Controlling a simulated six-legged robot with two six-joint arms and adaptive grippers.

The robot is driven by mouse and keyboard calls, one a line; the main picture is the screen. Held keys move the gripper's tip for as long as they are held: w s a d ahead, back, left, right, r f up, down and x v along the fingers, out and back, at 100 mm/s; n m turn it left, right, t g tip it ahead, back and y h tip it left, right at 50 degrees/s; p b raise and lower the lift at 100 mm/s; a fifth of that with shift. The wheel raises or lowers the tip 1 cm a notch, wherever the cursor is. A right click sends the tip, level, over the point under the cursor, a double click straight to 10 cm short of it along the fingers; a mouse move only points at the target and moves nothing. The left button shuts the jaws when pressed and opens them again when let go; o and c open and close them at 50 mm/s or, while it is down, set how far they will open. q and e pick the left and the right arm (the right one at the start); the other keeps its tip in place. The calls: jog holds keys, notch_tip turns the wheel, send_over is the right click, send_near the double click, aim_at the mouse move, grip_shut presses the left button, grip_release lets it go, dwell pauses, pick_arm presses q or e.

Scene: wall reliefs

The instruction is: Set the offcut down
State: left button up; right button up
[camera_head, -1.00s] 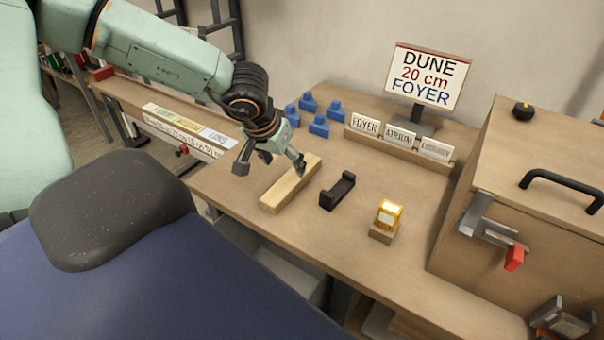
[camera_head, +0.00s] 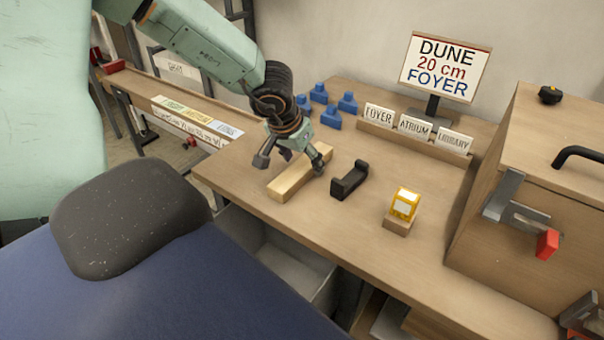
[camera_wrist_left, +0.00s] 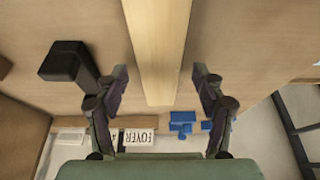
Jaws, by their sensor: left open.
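The offcut, a long pale wooden bar (camera_head: 289,183), lies flat on the workbench top (camera_head: 330,215). My left gripper (camera_head: 291,165) is over its far half, open, with one finger on each side. In the left wrist view the offcut (camera_wrist_left: 160,45) runs between the two spread fingers (camera_wrist_left: 160,92), with a visible gap on both sides. The gripper hides part of the bar in the head view. My right gripper is not in view.
A black cradle (camera_head: 349,181) stands close right of the offcut, and a yellow block on a wooden base (camera_head: 403,205) farther right. Blue pieces (camera_head: 330,118), a card rack (camera_head: 415,138) and a sign (camera_head: 446,68) stand behind. A wooden box (camera_head: 530,190) fills the right side.

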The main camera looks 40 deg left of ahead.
pick_arm(q)
jog(key=shift+b+x, duration=0.35)
jog(key=shift+x, duration=0.5)
jog(key=shift+s, duration=0.15)
jog(key=shift+r, duration=0.1)
jog(key=shift+c, duration=0.3)
jog(key=shift+d, duration=0.1)
jog(key=shift+c, duration=1.4)
jog(key=c, duration=1.1)
